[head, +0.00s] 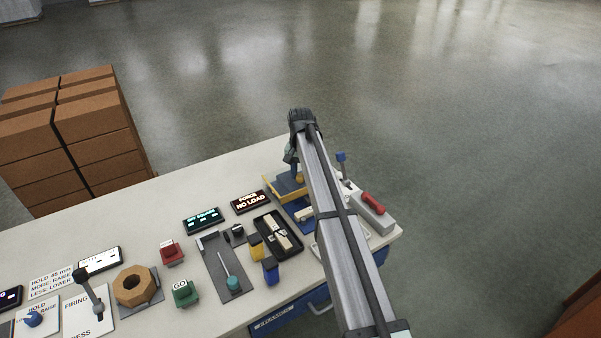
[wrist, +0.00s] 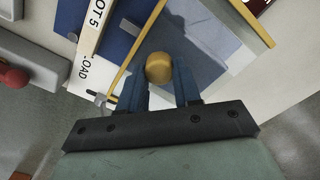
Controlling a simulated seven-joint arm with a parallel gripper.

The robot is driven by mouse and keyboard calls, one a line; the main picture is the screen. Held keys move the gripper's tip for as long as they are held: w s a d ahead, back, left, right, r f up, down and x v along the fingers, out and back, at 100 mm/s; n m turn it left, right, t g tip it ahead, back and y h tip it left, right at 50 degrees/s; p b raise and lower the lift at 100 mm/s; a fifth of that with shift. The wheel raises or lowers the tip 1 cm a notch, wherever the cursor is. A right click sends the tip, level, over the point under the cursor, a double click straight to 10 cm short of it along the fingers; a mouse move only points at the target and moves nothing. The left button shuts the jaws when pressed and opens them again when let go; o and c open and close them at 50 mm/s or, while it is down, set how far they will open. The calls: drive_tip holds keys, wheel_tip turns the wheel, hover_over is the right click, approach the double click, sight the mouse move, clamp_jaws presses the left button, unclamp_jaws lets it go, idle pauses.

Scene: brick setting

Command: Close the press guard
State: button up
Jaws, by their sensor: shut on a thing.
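The press guard (wrist: 253,22) is a yellow-edged frame over blue parts at the right end of the bench; it also shows in the head view (head: 278,192), partly hidden by my arm. A round brass-yellow knob (wrist: 159,68), seemingly the guard's handle, sits between the blue fingers of my gripper (wrist: 160,82). My gripper is shut on this knob. In the head view my arm covers most of the gripper and part of the press. Whether the guard stands open or lies down is hard to tell from these views.
A grey box with a red handle (head: 373,203) stands right of my arm. A black tray (head: 264,232), a "NO LOAD" display (head: 250,202), a green GO button (head: 185,292) and a red button (head: 171,251) lie left. Brown boxes (head: 90,130) stand behind the bench.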

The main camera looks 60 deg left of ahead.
clamp_jaws()
drive_tip(key=d, duration=1.3)
drive_tip(key=shift+d, duration=0.2)
drive_tip(key=o, duration=1.1)
unclamp_jaws()
drive_tip(key=shift+r, duration=0.15)
wheel_tip(320, 180, up, 14)
drive_tip(key=shift+f, duration=0.2)
